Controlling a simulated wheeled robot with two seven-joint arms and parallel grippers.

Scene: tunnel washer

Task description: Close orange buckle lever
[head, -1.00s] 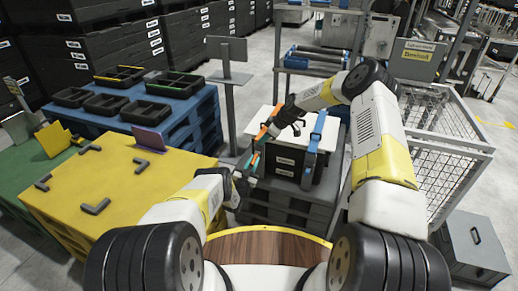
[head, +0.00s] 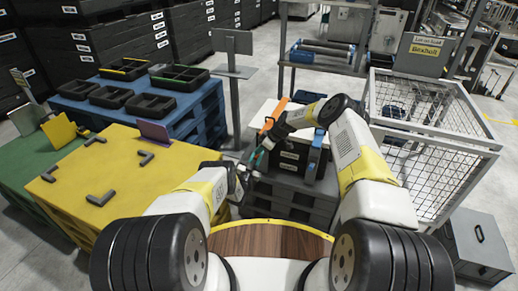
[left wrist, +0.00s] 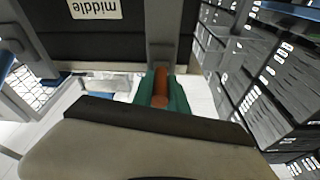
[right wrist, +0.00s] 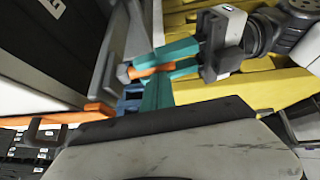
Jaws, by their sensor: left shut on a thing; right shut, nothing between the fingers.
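A black crate (head: 288,160) with a white top stands on a grey pallet, with an orange strap (head: 278,106) over its left part. My left gripper (head: 247,172) is at the crate's left front side. Its teal fingers are shut on the orange buckle lever (left wrist: 161,88), which shows between them in the left wrist view and also in the right wrist view (right wrist: 150,70). My right gripper (right wrist: 158,95) is shut and empty, with its teal fingers close to the lever and my left fingers. I cannot tell whether they touch. The buckle's base is mostly hidden.
A blue strap (head: 316,153) runs over the crate's right part. A yellow table (head: 120,180) with black corner pieces is to the left, and a blue pallet stack (head: 195,115) with black trays is behind it. A wire cage (head: 425,120) stands to the right.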

